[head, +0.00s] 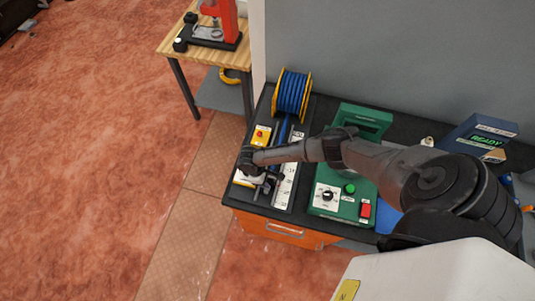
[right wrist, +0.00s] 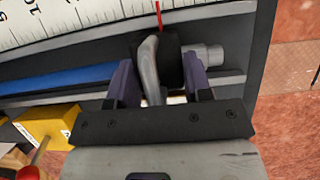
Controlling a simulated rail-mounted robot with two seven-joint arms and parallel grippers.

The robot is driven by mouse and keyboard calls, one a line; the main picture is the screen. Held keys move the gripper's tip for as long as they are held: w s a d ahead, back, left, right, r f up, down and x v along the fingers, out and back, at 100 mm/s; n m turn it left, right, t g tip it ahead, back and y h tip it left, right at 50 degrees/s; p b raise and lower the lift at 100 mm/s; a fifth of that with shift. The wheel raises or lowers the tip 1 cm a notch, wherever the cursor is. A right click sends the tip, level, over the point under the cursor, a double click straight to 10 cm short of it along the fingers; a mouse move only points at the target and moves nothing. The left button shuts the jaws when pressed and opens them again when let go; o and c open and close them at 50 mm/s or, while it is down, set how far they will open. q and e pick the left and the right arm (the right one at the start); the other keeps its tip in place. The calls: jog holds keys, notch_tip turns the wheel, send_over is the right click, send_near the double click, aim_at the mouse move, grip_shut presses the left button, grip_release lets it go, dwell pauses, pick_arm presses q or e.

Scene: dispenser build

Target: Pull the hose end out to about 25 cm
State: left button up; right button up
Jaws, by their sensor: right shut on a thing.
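The blue hose (head: 279,136) runs from its yellow-flanged reel (head: 292,93) down a channel toward the front of the bench. My right gripper (head: 266,184) is over the front part of this channel. In the right wrist view the right gripper (right wrist: 160,82) is shut on the hose end (right wrist: 172,62), a dark collar with a grey metal tip; the blue hose (right wrist: 70,78) leads away left. A white measuring scale (right wrist: 75,18) lies beside the channel, and a thin red pointer (right wrist: 158,15) stands over it by the hose end. My left gripper is not in view.
A yellow box with a red button (head: 261,134) sits left of the channel. A green machine (head: 345,190) with a dial stands right of it. My right arm crosses above the machine. A wooden table (head: 205,55) with a red press is behind left.

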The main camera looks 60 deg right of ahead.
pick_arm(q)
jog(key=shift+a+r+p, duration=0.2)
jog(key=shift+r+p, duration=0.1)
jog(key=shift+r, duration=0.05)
pick_arm(e)
jog(key=shift+s+a, duration=0.1)
jog(key=shift+a, duration=0.85)
jog(key=o, duration=0.7)
jog(key=shift+o, duration=0.7)
jog(key=shift+a, duration=0.15)
jog(key=shift+o, duration=1.4)
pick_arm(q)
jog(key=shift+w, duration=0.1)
pick_arm(e)
jog(key=shift+d, duration=0.2)
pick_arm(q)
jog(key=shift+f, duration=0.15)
pick_arm(e)
jog(key=v, duration=1.4)
jog(key=shift+d, duration=0.1)
